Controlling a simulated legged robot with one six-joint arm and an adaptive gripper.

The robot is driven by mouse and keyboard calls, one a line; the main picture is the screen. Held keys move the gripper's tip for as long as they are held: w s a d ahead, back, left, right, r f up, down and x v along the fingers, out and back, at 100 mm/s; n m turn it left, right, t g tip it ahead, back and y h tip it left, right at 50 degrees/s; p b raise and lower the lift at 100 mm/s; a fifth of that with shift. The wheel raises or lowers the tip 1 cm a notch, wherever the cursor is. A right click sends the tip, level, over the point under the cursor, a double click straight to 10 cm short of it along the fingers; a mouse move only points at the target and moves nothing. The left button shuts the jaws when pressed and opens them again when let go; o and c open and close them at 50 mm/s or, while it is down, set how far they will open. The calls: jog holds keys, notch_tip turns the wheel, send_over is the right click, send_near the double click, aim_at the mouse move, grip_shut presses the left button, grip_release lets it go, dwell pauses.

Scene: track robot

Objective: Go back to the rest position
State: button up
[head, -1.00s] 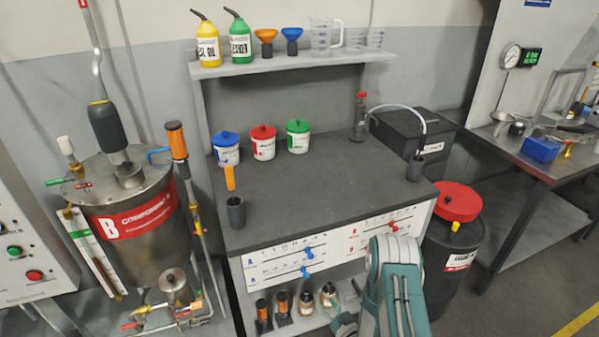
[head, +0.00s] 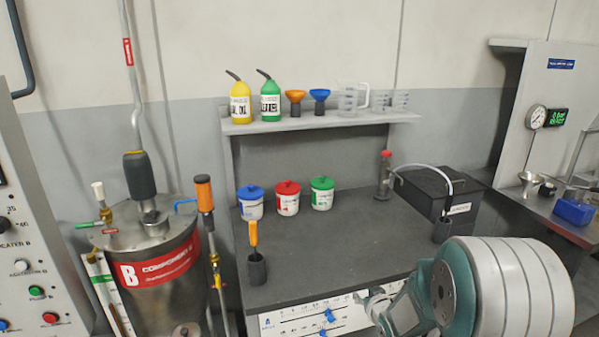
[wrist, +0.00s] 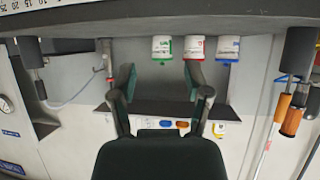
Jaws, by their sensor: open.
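My gripper (wrist: 160,78) shows in the wrist view with its two dark fingers spread apart and nothing between them. That view is upside down and looks toward the workbench (head: 335,245). The fingers appear clear of the bench and its contents. In the head view my white and teal arm is folded at the bottom right, in front of the bench's right front corner. I cannot make out the gripper's fingers there.
Blue (head: 250,205), red (head: 288,200) and green (head: 322,195) lidded tubs stand on the bench. An orange-handled tool sits in a dark cup (head: 257,270) at front left. A steel tank (head: 155,285) stands left. Bottles, funnels and jugs line the shelf (head: 300,124).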

jog(key=s+r+m+g+h, duration=0.1)
jog(key=s+r+g+h, duration=0.15)
jog(key=s+r, duration=1.1)
jog(key=s+a+r+g, duration=0.1)
jog(key=s+r+g, duration=0.1)
jog(key=s, duration=0.7)
jog(key=s+a+r+g+y, duration=0.1)
jog(key=s+r+g, duration=0.1)
jog(key=s, duration=0.8)
jog(key=shift+r+m, duration=0.25)
jog(key=shift+m, duration=0.15)
